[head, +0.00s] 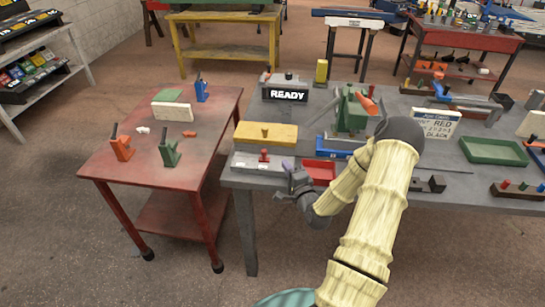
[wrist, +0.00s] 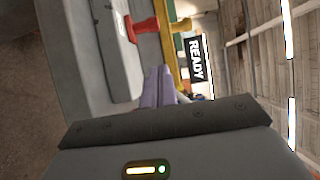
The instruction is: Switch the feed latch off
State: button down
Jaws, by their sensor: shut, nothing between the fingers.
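What looks like the feed latch is a red handle (head: 263,155) on a low grey box (head: 247,163) at the front left corner of the grey bench. No label on it is readable. In the wrist view the red handle (wrist: 141,28) stands out from the grey box (wrist: 112,50), above the fingertips in the picture. My gripper (head: 287,167) is shut and empty, just right of the handle in the head view. Its pale purple fingers show in the wrist view (wrist: 158,82). A gap shows between the fingertips and the handle there.
A yellow block (head: 280,135) with a knob stands behind the grey box, and a black READY sign (head: 285,94) behind that. A red tray (head: 319,172) lies right of my gripper. A red table (head: 98,165) with clamps stands left, across a floor gap.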

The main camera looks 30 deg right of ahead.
aim_at(264, 155)
jog(key=w, duration=0.3)
jog(key=shift+w+r+p, duration=0.1)
jog(key=shift+r+p, duration=0.05)
jog(key=shift+p, duration=0.25)
jog(key=shift+w+a+p, duration=0.4)
jog(key=shift+w+a, duration=0.85)
jog(key=shift+w, duration=0.1)
jog(key=shift+f, duration=0.2)
